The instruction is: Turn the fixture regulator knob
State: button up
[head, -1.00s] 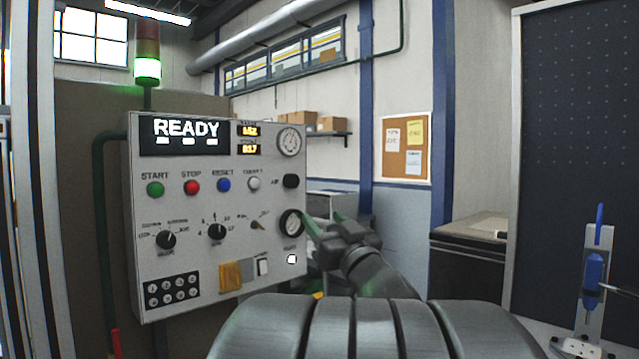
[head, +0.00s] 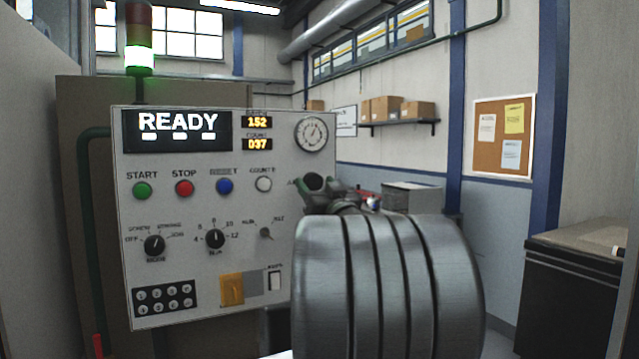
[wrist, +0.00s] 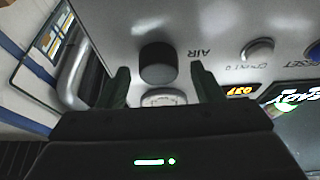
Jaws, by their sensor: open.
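The regulator knob is a black, round knob beside the AIR label. It shows in the wrist view (wrist: 157,62), and in the head view (head: 314,182) it is partly hidden by my gripper. My gripper (wrist: 159,75) is open, with one dark finger on each side of the knob in the picture. Gaps show between the knob and both fingers; I cannot tell how far the tips reach along it. In the head view my gripper (head: 326,190) is at the panel's right edge, partly hidden by my arm.
The grey control panel (head: 200,265) carries buttons, dials and a READY display (head: 178,131). A round gauge (head: 311,133) sits above the knob. A dark cabinet (head: 575,290) stands at right.

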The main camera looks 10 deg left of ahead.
jog(key=shift+w, duration=0.2)
jog(key=shift+c, duration=0.2)
jog(key=c, duration=0.9)
jog(key=shift+n, duration=0.4)
